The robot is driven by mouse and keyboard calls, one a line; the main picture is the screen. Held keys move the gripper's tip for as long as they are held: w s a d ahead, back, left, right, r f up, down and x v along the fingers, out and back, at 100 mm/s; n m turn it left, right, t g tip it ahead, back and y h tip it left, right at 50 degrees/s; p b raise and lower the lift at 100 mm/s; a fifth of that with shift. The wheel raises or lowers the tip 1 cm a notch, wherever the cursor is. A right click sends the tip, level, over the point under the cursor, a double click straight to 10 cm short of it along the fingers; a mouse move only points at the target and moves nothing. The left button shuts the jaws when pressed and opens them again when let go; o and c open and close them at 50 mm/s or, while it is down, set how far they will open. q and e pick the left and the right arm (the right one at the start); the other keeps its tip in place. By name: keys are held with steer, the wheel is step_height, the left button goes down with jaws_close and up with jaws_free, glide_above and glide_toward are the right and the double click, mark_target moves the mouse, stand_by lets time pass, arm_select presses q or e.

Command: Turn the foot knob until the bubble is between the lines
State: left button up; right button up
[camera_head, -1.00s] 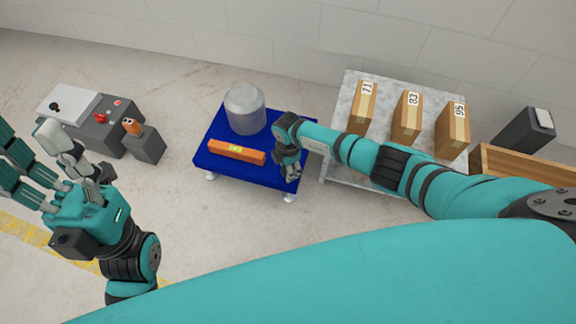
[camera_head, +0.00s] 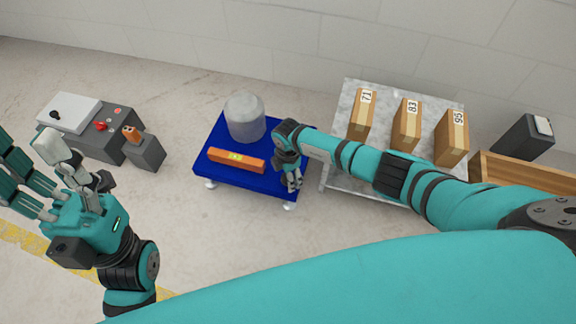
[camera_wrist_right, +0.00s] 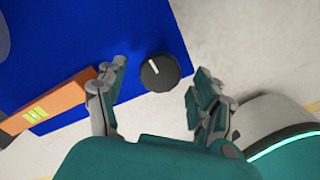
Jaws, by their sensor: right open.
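A blue platform (camera_head: 212,178) stands on small feet, with an orange spirit level (camera_head: 250,165) lying on it. The level's yellow-green vial (camera_head: 235,157) shows in the head view and in the right wrist view (camera_wrist_right: 35,114); the bubble is too small to place against the lines. A black round knob (camera_wrist_right: 159,72) with a white mark is at the platform's corner in the right wrist view. My right gripper (camera_head: 292,184) is open at that corner, its fingers (camera_wrist_right: 155,95) on either side of the knob and apart from it. My left gripper (camera_head: 65,180) is at the far left, away from the platform.
A grey cylinder (camera_head: 244,117) stands on the platform behind the level. A marble-topped table (camera_head: 338,115) with cartons marked 71 (camera_head: 361,113), 83 and 95 is at right. A grey control box (camera_head: 95,140) is at left. Floor is clear in front of the platform.

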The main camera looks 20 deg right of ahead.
step_height(320, 180, up, 11)
steer(key=shift+r, duration=0.15)
stand_by(0.6)
